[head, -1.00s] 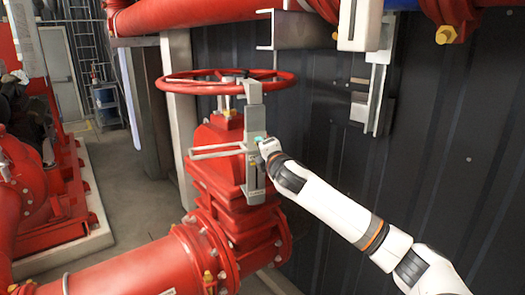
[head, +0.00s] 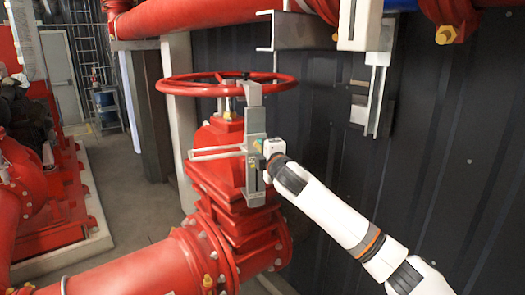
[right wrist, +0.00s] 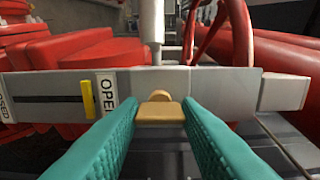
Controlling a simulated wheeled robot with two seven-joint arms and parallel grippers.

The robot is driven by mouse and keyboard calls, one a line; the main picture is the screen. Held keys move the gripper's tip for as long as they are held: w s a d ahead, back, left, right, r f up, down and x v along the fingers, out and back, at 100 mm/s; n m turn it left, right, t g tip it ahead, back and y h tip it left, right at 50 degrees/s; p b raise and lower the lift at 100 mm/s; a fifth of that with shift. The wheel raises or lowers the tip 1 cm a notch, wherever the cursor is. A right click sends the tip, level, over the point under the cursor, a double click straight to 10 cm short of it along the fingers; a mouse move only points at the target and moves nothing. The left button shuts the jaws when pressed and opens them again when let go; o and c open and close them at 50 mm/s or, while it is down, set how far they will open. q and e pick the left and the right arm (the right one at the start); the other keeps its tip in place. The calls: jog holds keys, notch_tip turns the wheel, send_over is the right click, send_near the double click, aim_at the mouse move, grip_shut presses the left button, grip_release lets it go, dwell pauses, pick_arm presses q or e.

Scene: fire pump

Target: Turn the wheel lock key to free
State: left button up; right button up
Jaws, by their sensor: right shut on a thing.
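The red handwheel (head: 226,85) sits on top of the red gate valve (head: 218,165). A grey lock box (head: 255,185) stands upright beside its stem. In the right wrist view the grey lock face (right wrist: 215,88) carries a small brass-coloured key (right wrist: 160,109). My right gripper (right wrist: 160,118) has its teal fingers on both sides of this key and is shut on it. In the head view the right gripper (head: 262,147) meets the lock box from the right. A yellow marker (right wrist: 89,100) stands at the OPEN end of a slot in the face. My left gripper is out of view.
A large red pipe (head: 150,268) runs in from the lower left. A dark corrugated wall (head: 440,150) stands close behind my right arm. A grey bracket (head: 372,100) hangs on the wall, and another red pipe (head: 185,20) crosses above.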

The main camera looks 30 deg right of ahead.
jog(key=o, duration=0.7)
jog(key=shift+s, duration=0.1)
jog(key=b+v, duration=0.5)
jog(key=v, duration=0.6)
jog(key=shift+s, duration=0.4)
jog(key=shift+f, duration=0.1)
